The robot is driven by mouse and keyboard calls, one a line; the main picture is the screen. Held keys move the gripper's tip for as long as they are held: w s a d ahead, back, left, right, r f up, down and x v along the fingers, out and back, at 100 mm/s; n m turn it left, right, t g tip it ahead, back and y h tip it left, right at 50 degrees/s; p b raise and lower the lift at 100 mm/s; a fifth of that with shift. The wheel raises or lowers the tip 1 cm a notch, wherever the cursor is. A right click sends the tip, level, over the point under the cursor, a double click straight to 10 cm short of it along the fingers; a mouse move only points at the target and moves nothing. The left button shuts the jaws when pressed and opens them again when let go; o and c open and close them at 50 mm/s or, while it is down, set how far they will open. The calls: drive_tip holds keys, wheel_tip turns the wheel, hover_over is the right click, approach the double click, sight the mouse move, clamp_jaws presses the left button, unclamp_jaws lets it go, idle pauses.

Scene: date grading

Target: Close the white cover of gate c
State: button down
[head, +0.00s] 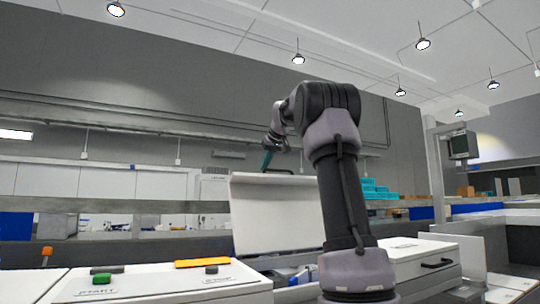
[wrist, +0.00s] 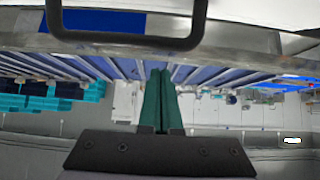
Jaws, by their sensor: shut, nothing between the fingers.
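A white cover (head: 278,218) stands raised, nearly upright, in the middle of the head view. No gate letter is readable on it. Its black handle (head: 278,171) is at the top edge, and a black handle bar (wrist: 125,41) also crosses the top of the wrist view. My gripper (head: 266,160) is at the cover's top edge, close to the handle. Its green fingers (wrist: 160,98) are together with nothing between them. In the wrist view the fingertips point toward the bar with a visible gap, so they are not around it. My arm hides the cover's right edge.
A lower white cover (head: 420,250) with a black handle (head: 437,263) lies closed at the right. At front left is a white panel (head: 150,287) with a green button (head: 101,278), a dark button (head: 211,269) and an orange strip (head: 202,262). Teal bins (head: 375,190) stand behind.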

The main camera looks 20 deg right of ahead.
drive_tip(key=s, duration=0.3)
drive_tip(key=shift+f, duration=0.1)
drive_tip(key=shift+s+f, duration=0.25)
drive_tip(key=shift+s, duration=0.25)
